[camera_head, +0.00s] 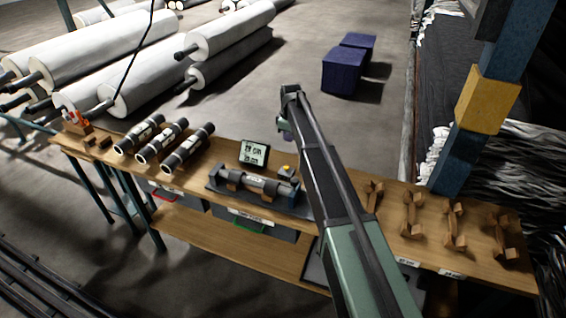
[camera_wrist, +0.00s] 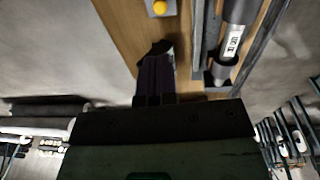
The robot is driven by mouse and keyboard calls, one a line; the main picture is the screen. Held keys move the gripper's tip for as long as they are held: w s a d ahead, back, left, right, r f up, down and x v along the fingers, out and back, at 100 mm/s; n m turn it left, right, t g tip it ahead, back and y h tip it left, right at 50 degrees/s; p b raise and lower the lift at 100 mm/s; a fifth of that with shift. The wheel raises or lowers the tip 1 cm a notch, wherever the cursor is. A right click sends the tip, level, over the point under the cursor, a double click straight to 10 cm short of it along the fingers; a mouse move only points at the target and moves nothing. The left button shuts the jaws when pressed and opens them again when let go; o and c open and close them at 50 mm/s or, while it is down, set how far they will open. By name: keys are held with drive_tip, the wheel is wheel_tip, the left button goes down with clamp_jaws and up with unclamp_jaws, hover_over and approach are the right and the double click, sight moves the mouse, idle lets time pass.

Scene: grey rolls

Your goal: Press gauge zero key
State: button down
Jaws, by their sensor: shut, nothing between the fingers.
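The yellow key (camera_head: 286,168) sits on a small grey block on the bench, just right of the gauge's display (camera_head: 254,153), which shows dark digits on a pale screen. The height of the tips above the bench is hard to tell.
A grey roll (camera_head: 258,184) lies in a dark cradle in front of the display; it also shows in the wrist view (camera_wrist: 232,40). Several short rolls (camera_head: 160,143) lie to the left. Empty wooden cradles (camera_head: 455,228) stand to the right. A blue post (camera_head: 485,110) rises behind.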

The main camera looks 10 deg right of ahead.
sight(287, 167)
drive_tip(key=f+b, duration=0.9)
drive_tip(key=w+f+b, duration=0.1)
drive_tip(key=f+b, duration=0.4)
drive_tip(key=shift+w+a, duration=0.1)
drive_tip(key=shift+a, duration=0.1)
